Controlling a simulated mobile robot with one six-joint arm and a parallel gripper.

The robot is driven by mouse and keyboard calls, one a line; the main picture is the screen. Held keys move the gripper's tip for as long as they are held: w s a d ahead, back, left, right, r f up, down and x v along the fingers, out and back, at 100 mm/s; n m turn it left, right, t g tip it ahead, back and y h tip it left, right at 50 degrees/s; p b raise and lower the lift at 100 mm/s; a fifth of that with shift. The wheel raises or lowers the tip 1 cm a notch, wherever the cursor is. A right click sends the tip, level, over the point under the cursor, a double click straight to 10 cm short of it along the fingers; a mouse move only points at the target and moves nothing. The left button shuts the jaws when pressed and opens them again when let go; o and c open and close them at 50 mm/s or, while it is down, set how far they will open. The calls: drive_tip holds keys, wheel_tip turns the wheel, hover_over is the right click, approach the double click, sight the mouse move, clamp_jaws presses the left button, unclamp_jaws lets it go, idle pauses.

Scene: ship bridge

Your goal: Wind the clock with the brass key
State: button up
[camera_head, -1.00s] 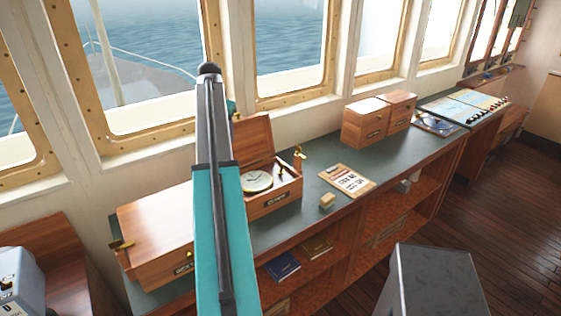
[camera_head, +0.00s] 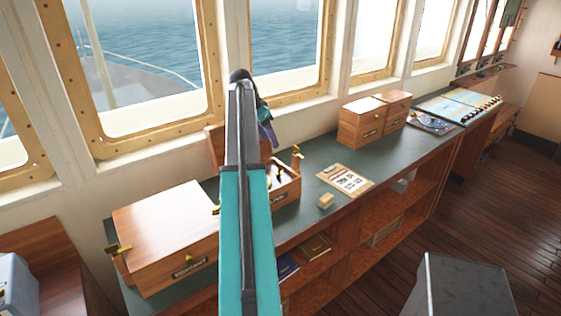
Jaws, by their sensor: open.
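The open wooden clock box (camera_head: 288,190) stands on the green-topped counter, its raised lid (camera_head: 214,140) partly behind my arm. The clock's dial is hidden behind my arm. A small brass piece (camera_head: 281,171) shows inside the box; I cannot tell if it is the key. A brass fitting (camera_head: 296,155) stands at the box's right side. My gripper's fingers are hidden behind the arm.
A large closed wooden box (camera_head: 165,225) with brass fittings stands left of the clock box. A small wooden block (camera_head: 326,200) and a clipboard (camera_head: 345,180) lie to the right. Two wooden boxes (camera_head: 362,125) stand farther along. Bare counter (camera_head: 320,160) lies between.

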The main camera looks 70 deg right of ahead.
drive_tip(key=shift+w+a, duration=0.1)
drive_tip(key=shift+w, duration=0.05)
drive_tip(key=p, duration=0.5)
approach(279, 167)
drive_tip(key=shift+d+x, duration=0.15)
drive_tip(key=shift+x, duration=1.65)
drive_tip(key=shift+d+x, duration=0.2)
drive_tip(key=shift+x, duration=1.65)
drive_tip(key=shift+r, duration=0.2)
